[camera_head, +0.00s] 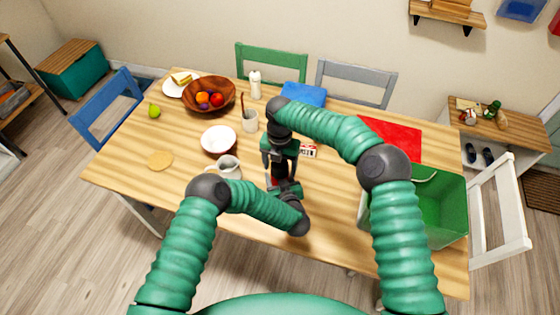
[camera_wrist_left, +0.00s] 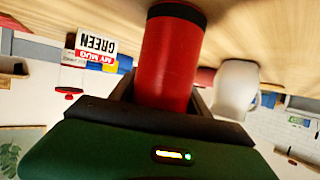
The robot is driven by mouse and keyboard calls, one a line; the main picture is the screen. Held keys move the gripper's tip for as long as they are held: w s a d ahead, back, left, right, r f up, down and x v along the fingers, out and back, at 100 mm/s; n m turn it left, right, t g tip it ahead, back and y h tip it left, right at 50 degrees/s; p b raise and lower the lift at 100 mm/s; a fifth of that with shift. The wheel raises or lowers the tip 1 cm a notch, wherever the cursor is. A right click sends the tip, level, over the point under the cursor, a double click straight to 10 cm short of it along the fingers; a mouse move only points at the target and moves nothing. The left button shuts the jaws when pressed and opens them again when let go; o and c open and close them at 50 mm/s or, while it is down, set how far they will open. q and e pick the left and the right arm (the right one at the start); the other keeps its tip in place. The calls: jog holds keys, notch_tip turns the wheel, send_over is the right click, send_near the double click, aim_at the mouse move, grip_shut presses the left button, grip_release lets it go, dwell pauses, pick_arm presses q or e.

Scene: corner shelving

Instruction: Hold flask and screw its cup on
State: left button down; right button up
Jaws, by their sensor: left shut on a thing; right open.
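A red flask (camera_wrist_left: 172,60) with a black band at its table end is between the jaws of my left gripper (camera_wrist_left: 165,100) in the left wrist view. That gripper is shut on it. In the head view only a little red of the flask shows between my two grippers. My right gripper (camera_head: 281,160) is open, fingers pointing down, right above my left gripper (camera_head: 284,188). The flask's cup cannot be made out; my right gripper and wrist cover the flask's top.
A white mug (camera_head: 228,167) and a white bowl (camera_head: 218,139) stand left of the grippers. A small sign (camera_head: 308,151) lies just right. A green crate (camera_head: 440,205) and a red mat (camera_head: 392,138) are at the right.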

jog(key=c, duration=1.4)
jog(key=o, duration=1.5)
jog(key=shift+r, duration=0.1)
notch_tip(320, 180, up, 4)
jog(key=shift+r, duration=0.15)
jog(key=o, duration=0.5)
jog(key=shift+o, duration=0.2)
